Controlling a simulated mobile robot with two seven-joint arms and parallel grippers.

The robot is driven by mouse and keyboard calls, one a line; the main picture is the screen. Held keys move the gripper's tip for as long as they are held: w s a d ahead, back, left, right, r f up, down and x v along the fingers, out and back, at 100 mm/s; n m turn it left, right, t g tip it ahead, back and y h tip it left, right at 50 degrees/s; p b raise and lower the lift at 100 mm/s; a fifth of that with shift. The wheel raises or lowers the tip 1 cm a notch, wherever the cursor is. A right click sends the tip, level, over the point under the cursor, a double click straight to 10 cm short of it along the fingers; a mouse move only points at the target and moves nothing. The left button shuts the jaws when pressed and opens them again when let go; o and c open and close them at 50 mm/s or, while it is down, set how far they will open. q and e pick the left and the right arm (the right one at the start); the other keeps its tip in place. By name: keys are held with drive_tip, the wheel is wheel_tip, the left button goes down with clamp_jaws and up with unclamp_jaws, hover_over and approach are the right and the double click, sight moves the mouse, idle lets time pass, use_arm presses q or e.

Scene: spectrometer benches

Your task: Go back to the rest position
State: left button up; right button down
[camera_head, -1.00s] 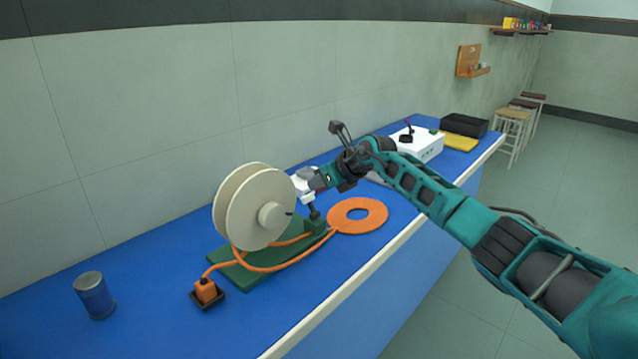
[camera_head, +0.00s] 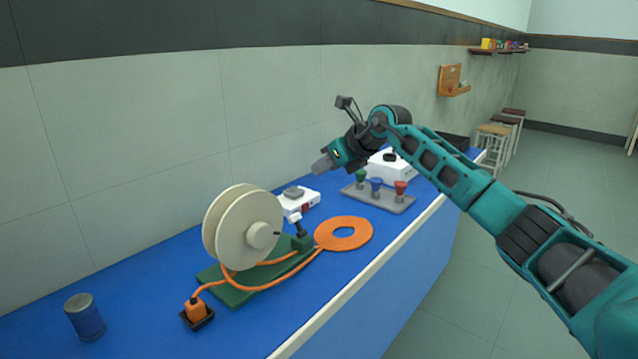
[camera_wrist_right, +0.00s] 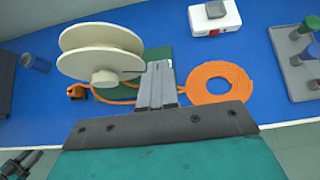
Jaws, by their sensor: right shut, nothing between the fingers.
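My right gripper (camera_head: 322,167) is shut and empty, raised above the bench behind the cable reel. It also shows in the right wrist view (camera_wrist_right: 157,72), its fingers together. The cream reel (camera_head: 243,227) stands on a green base (camera_head: 262,283) on the blue bench (camera_head: 150,300). An orange cable runs from the reel to an orange plug (camera_head: 196,309) in a small black holder. A flat orange coil (camera_head: 343,233) lies right of the base.
A white box with a red switch (camera_head: 297,200) stands behind the coil. A grey rack with green, blue and red-topped pieces (camera_head: 378,197) and a white device (camera_head: 392,165) are farther right. A blue can (camera_head: 85,318) is at the left. Stools (camera_head: 492,143) stand beyond the bench.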

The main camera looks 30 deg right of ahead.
drive_tip(key=shift+r, duration=0.35)
idle(0.3)
